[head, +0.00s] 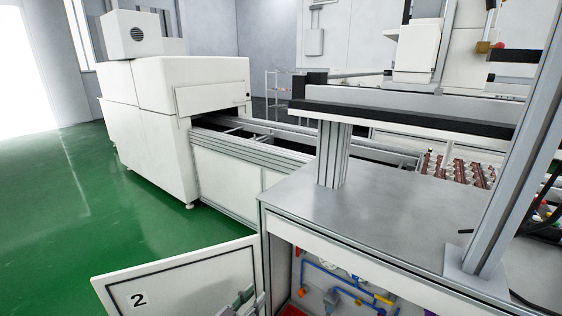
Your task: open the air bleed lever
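Below the grey worktop, an open cabinet shows blue air pipes (326,272) with yellow fittings (384,298), a round gauge (328,264) and a few small red parts. I cannot tell which of these small parts is the air bleed lever. My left gripper (243,298) shows in part at the bottom edge, in front of the open cabinet door and left of the pipes. It appears clear of the pipes. Its fingers are too small and cut off to tell open from shut. My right gripper is not in view.
The white cabinet door (185,277), marked 2, stands open to the left. The worktop (400,215) overhangs the cabinet, and a metal post (515,150) rises at right. A conveyor (270,140) runs behind. Green floor (60,210) is clear at left.

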